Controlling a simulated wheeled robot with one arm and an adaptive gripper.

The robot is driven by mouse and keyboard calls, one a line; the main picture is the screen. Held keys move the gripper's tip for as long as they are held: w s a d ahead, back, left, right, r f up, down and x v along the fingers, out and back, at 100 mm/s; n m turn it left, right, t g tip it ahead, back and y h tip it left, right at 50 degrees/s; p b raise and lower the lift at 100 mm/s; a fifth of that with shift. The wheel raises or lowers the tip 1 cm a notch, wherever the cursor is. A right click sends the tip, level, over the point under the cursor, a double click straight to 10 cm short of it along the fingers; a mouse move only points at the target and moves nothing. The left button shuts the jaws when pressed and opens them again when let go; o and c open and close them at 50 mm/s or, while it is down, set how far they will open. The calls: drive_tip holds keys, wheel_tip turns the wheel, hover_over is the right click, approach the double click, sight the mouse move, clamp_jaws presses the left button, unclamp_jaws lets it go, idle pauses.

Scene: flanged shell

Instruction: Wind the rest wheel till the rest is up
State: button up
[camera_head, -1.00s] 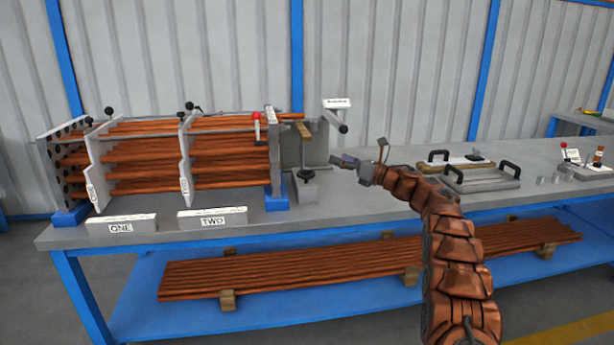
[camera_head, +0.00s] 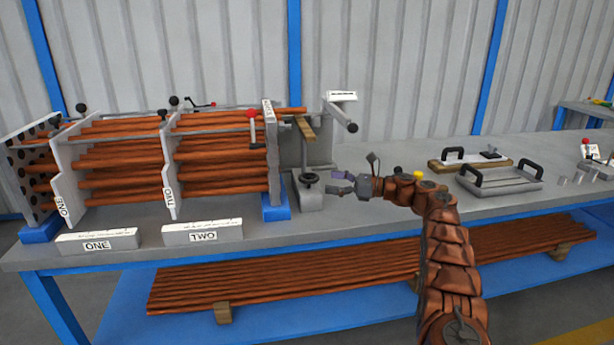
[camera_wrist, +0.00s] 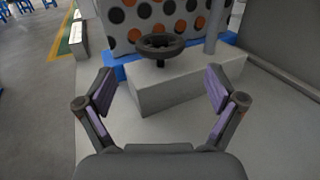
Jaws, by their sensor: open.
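The rest wheel is a small dark handwheel (camera_head: 308,178) on a grey block (camera_head: 311,199) at the right end of the tube bundle. In the wrist view the wheel (camera_wrist: 161,45) is ahead, near the top centre, above the block (camera_wrist: 185,80). My gripper (camera_head: 338,183) is open and empty, just right of the wheel and apart from it. In the wrist view its fingers (camera_wrist: 160,95) are spread to either side, with the block between and beyond them. The rest (camera_head: 305,128) looks like a tan bar above the wheel. Its post (camera_wrist: 212,25) stands right of the wheel in the wrist view.
A red-knobbed lever (camera_head: 252,125) and a tube end plate (camera_head: 270,155) stand left of the wheel. A rod with a white label (camera_head: 341,97) juts out above. A handled tray (camera_head: 500,180) lies right on the bench (camera_head: 390,225).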

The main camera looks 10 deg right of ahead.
sight(310, 179)
drive_tip(key=p+x, duration=0.1)
drive_tip(key=x, duration=0.6)
drive_tip(key=shift+w+a, duration=0.1)
drive_tip(key=c, duration=1.1)
drive_tip(key=shift+c, duration=0.2)
drive_tip(key=b, duration=0.4)
drive_tip(key=shift+f+m+t+h, duration=0.2)
drive_tip(key=shift+m+t+h, duration=0.1)
drive_tip(key=shift+t, duration=0.1)
drive_tip(key=m+t+h+b, duration=0.3)
drive_tip(key=t+b, duration=0.1)
drive_tip(key=b, duration=1.2)
